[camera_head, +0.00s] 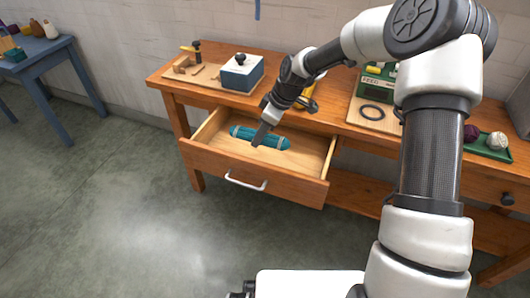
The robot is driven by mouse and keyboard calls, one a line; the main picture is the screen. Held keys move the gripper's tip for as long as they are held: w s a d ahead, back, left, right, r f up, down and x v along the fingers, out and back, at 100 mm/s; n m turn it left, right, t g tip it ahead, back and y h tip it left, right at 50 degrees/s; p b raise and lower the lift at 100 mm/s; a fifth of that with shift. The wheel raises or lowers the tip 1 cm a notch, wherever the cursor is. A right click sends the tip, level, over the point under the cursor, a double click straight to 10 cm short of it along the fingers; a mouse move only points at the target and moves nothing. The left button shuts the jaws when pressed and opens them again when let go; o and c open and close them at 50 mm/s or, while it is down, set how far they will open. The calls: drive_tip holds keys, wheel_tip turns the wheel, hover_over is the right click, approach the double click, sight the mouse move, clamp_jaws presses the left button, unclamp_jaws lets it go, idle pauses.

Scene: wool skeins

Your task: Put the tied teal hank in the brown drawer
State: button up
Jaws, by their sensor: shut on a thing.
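The tied teal hank (276,141) is long and teal with pale ties near its ends. My gripper (261,138) reaches down over its middle and is shut on it, covering part of it. The brown drawer (250,176) is pulled open from the wooden bench and has a silver handle on its front. The hank lies within the drawer's outline, roughly level, running left to right. I cannot tell whether it touches the drawer floor or hangs just above it.
On the bench (290,78) stand a white and blue box with a black knob (241,72), a black ring (372,112) on a board, and a green tray (487,153) with balls. A blue table (35,50) is at far left. The floor before the drawer is clear.

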wheel_tip(320, 180, down, 9)
drive_tip(key=shift+r+b, duration=0.1)
drive_tip(key=shift+b, duration=0.85)
drive_tip(key=shift+f, duration=0.2)
drive_tip(key=shift+f+b, duration=0.4)
drive_tip(key=shift+f, duration=0.1)
drive_tip(key=o, duration=1.1)
drive_tip(key=shift+c, duration=0.2)
